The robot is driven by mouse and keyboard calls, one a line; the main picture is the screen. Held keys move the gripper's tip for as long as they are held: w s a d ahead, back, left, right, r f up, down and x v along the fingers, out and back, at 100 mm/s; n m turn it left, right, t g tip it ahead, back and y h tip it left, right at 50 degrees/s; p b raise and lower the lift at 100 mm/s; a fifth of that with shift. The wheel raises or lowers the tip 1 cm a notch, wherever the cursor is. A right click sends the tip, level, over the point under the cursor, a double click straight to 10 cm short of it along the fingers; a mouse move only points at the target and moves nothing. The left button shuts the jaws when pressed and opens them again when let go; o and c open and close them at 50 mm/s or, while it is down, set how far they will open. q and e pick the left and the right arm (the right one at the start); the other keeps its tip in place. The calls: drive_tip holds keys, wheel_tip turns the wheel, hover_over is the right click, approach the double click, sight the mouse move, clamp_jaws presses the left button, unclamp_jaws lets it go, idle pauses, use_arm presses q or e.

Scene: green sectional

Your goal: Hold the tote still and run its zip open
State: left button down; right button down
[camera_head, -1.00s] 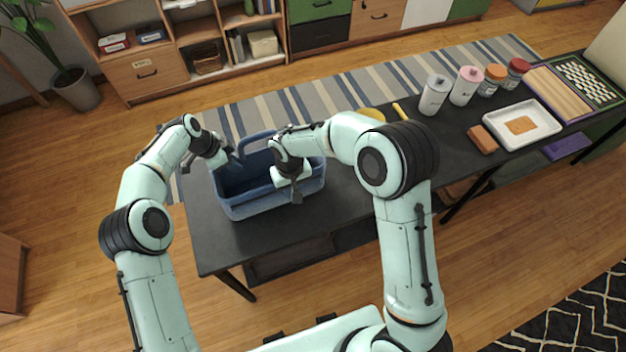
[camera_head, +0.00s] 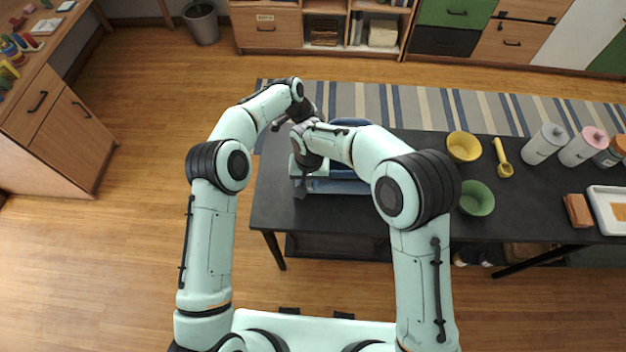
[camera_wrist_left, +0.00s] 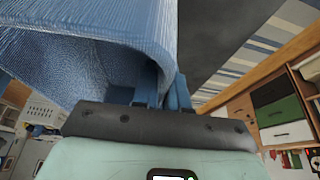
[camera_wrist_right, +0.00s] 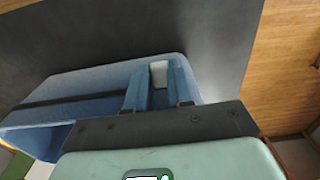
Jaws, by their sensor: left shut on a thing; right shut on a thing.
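The blue tote (camera_head: 345,187) is on the dark table, largely hidden behind my arms in the head view. In the right wrist view, its top (camera_wrist_right: 75,82) carries a long dark line, seemingly the zip (camera_wrist_right: 70,99). My right gripper (camera_head: 300,188) is at the tote's left part. Its fingers (camera_wrist_right: 158,85) are shut on a small pale piece, seemingly the zip pull (camera_wrist_right: 159,73). My left gripper (camera_head: 281,121) is at the tote's far left. In the left wrist view its fingers (camera_wrist_left: 163,90) are shut at the tote's blue wall (camera_wrist_left: 95,45); the exact grip is hidden.
My two forearms are close together.

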sight(310, 185)
drive_tip(key=c, duration=1)
unclamp_jaws()
drive_tip(key=shift+o, duration=0.2)
wheel_tip(310, 185, up, 12)
use_arm(q)
drive_tip(key=c, duration=1.1)
unclamp_jaws()
